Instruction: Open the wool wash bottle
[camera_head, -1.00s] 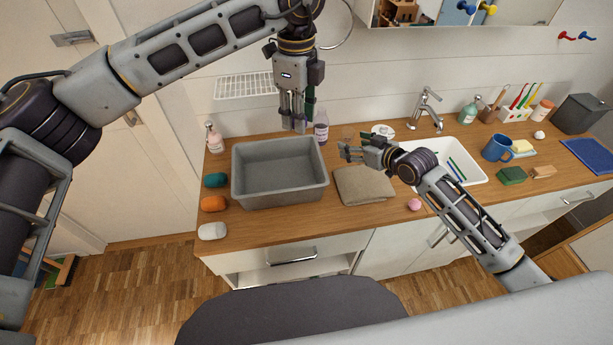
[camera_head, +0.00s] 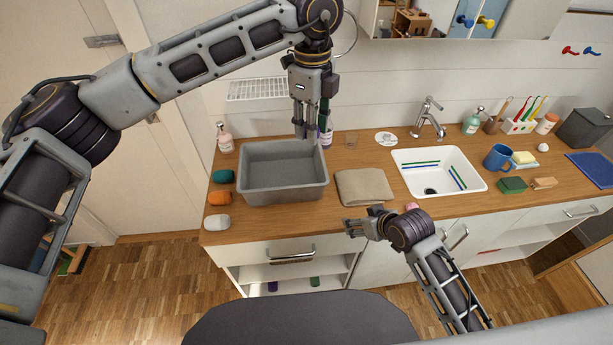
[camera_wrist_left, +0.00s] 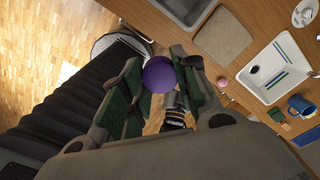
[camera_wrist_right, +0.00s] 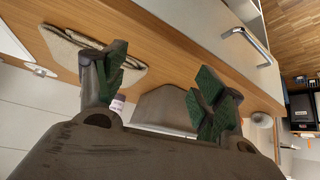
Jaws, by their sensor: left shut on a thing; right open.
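The wool wash bottle appears to be the one with a pale label (camera_head: 327,138) at the back of the counter, partly behind my left gripper. It also shows small in the right wrist view (camera_wrist_right: 117,104). My left gripper (camera_head: 308,132) points down over the back right of the grey basin and is shut on a round purple cap (camera_wrist_left: 160,74). In the head view only a sliver of purple shows at its fingertips. I cannot tell whether the cap touches the bottle. My right gripper (camera_head: 350,228) is open and empty, low in front of the counter edge.
A grey basin (camera_head: 282,190) stands left on the counter, beside a folded beige towel (camera_head: 362,187). A sink (camera_head: 438,160) and blue mug (camera_head: 497,157) are right. A handled drawer front (camera_head: 290,252) is below.

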